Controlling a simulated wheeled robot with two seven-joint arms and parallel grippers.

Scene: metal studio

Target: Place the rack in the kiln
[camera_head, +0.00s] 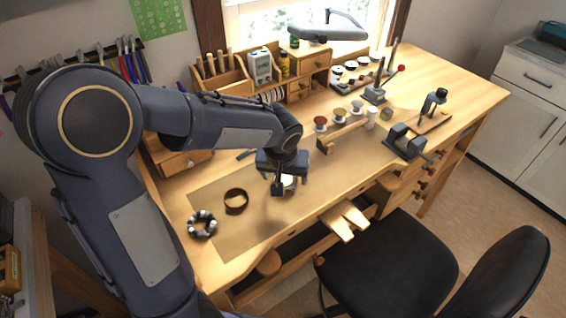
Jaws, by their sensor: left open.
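My left arm reaches in from the left over the wooden workbench (320,215). My left gripper (283,186) points down, open, above the brown mat in the middle of the bench. A small pale round object (290,183) shows at its fingers, partly hidden by them. I cannot tell whether the fingers touch it or what it is. I cannot clearly make out a rack or a kiln in this view. My right gripper is not in view.
A brown ring (236,201) and a dark beaded ring (202,224) lie left of the gripper. A black chair (390,262) is in front. The mat's front is clear.

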